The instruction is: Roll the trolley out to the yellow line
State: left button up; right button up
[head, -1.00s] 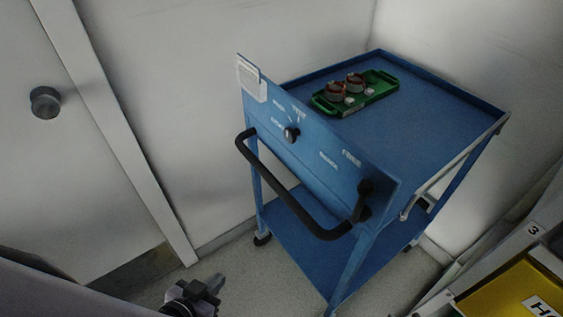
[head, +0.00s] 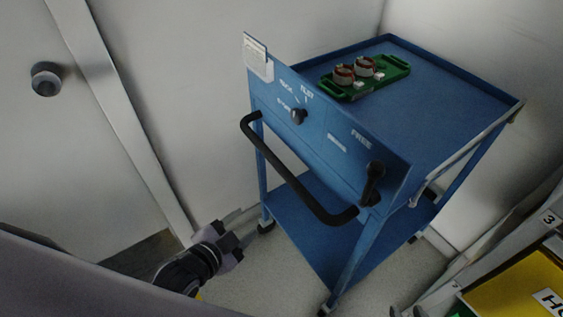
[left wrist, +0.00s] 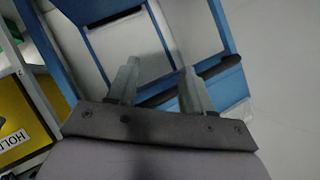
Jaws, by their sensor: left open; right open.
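The blue trolley (head: 455,105) stands in a corner against white walls. Its black push handle (head: 290,180) spans the near side, below a panel with a knob (head: 298,116) and a black lever (head: 373,182) by the word FREE. My left gripper (head: 240,234) is open and empty, left of the trolley and lower than the handle in the picture. In the left wrist view its open fingers (left wrist: 160,72) point at blue trolley frame parts (left wrist: 215,25); a dark bar (left wrist: 215,70) lies behind them, perhaps the handle. My right gripper and the yellow line are not in view.
A green tray (head: 385,74) with two reddish ring-shaped parts (head: 354,71) lies on the trolley top. A yellow bin (head: 515,285) in a rack stands close at the lower right. A door with a round knob (head: 46,78) is at left. Grey floor (head: 270,280) is clear before the trolley.

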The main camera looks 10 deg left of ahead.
aim_at(274, 166)
pick_arm(q)
jog(key=w+d+r+m+t+b, duration=0.1)
jog(key=w+r+m, duration=0.1)
jog(key=w+m, duration=0.1)
jog(key=w+r+m+h+b, duration=0.1)
jog(key=w+r+m, duration=0.1)
jog(key=w+m, duration=0.2)
jog(key=w+d+r+m+t+b, duration=0.1)
jog(key=w+r+m, duration=0.1)
jog(key=m, duration=0.3)
jog(key=shift+w+d+t+h, duration=0.15)
jog(key=shift+w+d, duration=0.05)
jog(key=shift+w, duration=0.25)
jog(key=shift+w+d+t+h, duration=0.15)
jog(key=shift+w, duration=0.3)
jog(key=x, duration=0.7)
jog(key=shift+b, duration=0.4)
grip_shut()
